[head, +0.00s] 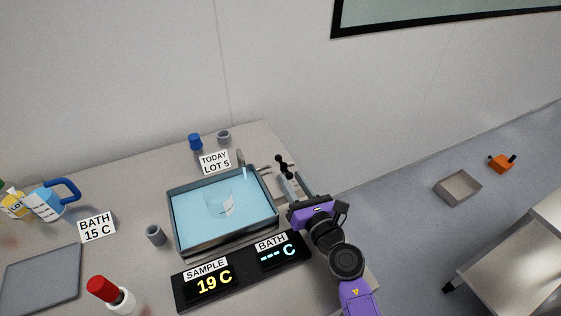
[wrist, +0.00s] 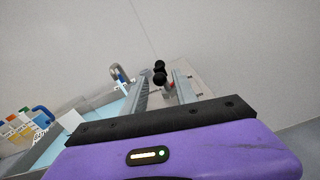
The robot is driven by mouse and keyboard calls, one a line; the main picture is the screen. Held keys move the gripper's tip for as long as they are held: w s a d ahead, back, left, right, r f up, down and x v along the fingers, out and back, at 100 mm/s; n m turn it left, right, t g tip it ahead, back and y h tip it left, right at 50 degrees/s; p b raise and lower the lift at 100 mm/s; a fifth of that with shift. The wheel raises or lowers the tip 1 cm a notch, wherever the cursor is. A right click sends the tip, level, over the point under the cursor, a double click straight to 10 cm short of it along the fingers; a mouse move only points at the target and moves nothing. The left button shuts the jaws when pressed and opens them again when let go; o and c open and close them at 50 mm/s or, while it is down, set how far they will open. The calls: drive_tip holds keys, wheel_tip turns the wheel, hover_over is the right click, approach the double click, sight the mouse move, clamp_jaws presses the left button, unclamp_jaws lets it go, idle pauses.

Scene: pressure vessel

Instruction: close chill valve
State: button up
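The chill valve (head: 281,161) has a black-knobbed handle and stands at the back right of the blue bath (head: 190,240). Its black knobs also show in the wrist view (wrist: 159,79), between and beyond the finger lines. My gripper (head: 292,179) is open, its two grey fingers apart and pointing at the valve from the front; it also shows in the wrist view (wrist: 161,84). I see nothing held, and cannot tell whether a finger touches the handle. A clear beaker (head: 219,203) stands in the bath. The display (head: 242,271) reads SAMPLE 19 C and BATH --- C.
A metal spout (head: 241,160) stands at the bath's back edge by the TODAY LOT 5 sign (head: 215,162). A blue-handled jug (head: 47,203), a grey tray (head: 40,280) and a red-capped bottle (head: 110,294) are at left. The wall is close behind the table.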

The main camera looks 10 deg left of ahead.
sight(280, 160)
drive_tip(key=b+x, duration=0.1)
drive_tip(key=x, duration=0.5)
drive_tip(key=shift+w+a, duration=0.15)
drive_tip(key=shift+w, duration=0.05)
drive_tip(key=shift+c, duration=0.2)
clamp_jaws()
